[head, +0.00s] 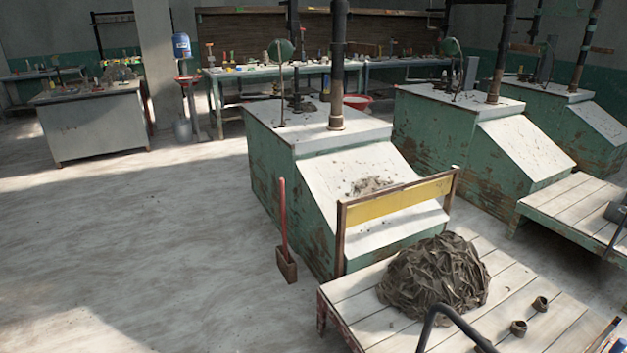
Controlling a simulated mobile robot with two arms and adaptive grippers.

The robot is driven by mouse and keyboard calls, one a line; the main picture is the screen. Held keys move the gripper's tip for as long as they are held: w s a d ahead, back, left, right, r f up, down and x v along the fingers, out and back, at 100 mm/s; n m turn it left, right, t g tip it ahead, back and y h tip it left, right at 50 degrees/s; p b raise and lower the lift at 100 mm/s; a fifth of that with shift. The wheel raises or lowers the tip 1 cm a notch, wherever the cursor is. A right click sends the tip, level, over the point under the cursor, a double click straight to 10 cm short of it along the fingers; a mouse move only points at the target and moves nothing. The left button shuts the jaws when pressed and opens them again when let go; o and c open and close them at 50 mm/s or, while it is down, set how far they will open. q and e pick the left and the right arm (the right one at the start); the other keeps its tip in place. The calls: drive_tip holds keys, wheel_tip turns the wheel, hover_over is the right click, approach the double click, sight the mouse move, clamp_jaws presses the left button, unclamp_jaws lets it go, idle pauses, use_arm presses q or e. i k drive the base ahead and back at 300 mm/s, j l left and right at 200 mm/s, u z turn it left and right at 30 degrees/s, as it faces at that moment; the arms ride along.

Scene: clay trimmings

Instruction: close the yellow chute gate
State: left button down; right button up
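The yellow chute gate (397,201) is a flat panel between two rusty upright posts at the foot of the nearest green machine's pale sloping chute (365,185). The panel sits at the upper part of the posts, and the pale chute surface shows below it, so the gate looks raised. A small pile of clay trimmings (370,186) lies on the slope behind the gate. A large heap of trimmings (434,275) lies on the slatted platform in front and hides part of the chute's foot.
The slatted wooden platform (350,283) stands before the gate, with two small brown cups (519,327) on it. A red-handled shovel (284,235) stands left of the machine. A dark curved bar (452,313) crosses the bottom. The floor at left is clear.

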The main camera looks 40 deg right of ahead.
sight(359, 213)
drive_tip(key=i+z, duration=0.3)
drive_tip(key=i, duration=0.5)
drive_tip(key=i+j+z, duration=0.1)
drive_tip(key=i+z, duration=0.25)
drive_tip(key=i, duration=0.5)
drive_tip(key=i+z, duration=0.6)
drive_tip(key=z, duration=0.25)
drive_tip(key=i+j+z, duration=0.25)
drive_tip(key=z, duration=0.15)
drive_tip(key=i+j+z, duration=0.2)
drive_tip(key=z, duration=0.2)
